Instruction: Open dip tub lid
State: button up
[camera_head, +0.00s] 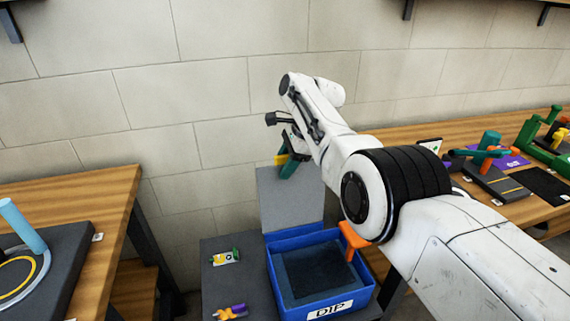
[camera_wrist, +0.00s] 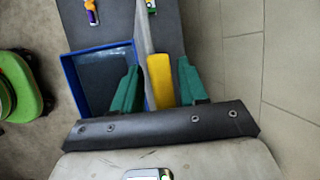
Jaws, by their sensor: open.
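The blue dip tub (camera_head: 275,285) stands on a dark grey surface, with a DIP label on its front. Its grey lid (camera_head: 290,205) stands upright at the tub's back edge, and the tub is uncovered with a dark inside. The tub also shows in the wrist view (camera_wrist: 72,85), with the lid nearly edge-on (camera_wrist: 145,35). A yellow handle (camera_wrist: 160,80) is beside the lid's right face there. My gripper (camera_wrist: 159,62) is open, its green fingers on either side of the handle and lid. In the head view my gripper (camera_head: 288,165) is at the lid's top edge.
An orange piece (camera_head: 352,240) is at the tub's right rim. Two small items, green-white (camera_head: 226,257) and purple-orange (camera_head: 231,312), lie left of the tub. A wooden table (camera_head: 80,200) is at left, a bench with tools (camera_head: 485,150) at right. The wall is close behind.

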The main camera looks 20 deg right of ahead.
jog(key=shift+r+p, duration=0.3)
jog(key=shift+r, duration=0.05)
jog(key=p+v, duration=0.1)
jog(key=v, duration=0.9)
jog(key=shift+d, duration=0.1)
